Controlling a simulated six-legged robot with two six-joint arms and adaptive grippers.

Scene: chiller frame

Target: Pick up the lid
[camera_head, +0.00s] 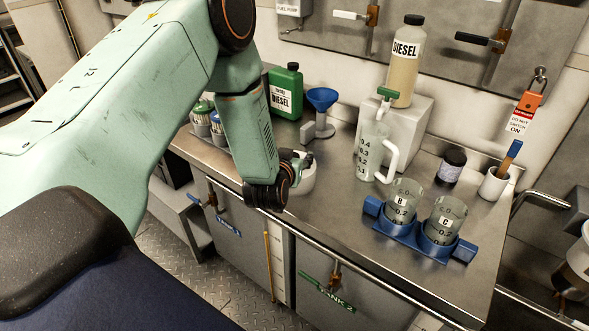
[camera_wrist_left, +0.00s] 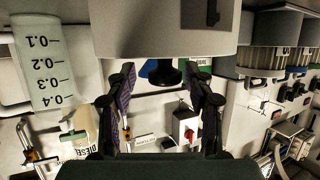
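A white pot (camera_head: 306,180) stands on the steel counter (camera_head: 330,215), partly hidden behind my left arm. The left wrist view is upside down and shows the pot (camera_wrist_left: 165,28) large at the top. Its lid has a dark knob (camera_wrist_left: 170,74). In the head view the lid is mostly hidden by my left gripper (camera_head: 302,160), which is at the top of the pot. In the left wrist view the fingers of the left gripper (camera_wrist_left: 165,100) are apart, one on each side of the knob, with gaps showing. My right gripper is out of view.
A measuring jug (camera_head: 372,150) stands right of the pot, and a blue holder (camera_head: 405,232) with beakers B and C nearer the front. A blue funnel (camera_head: 321,100) and green diesel can (camera_head: 286,92) stand behind. A diesel bottle (camera_head: 405,72) sits on a raised block.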

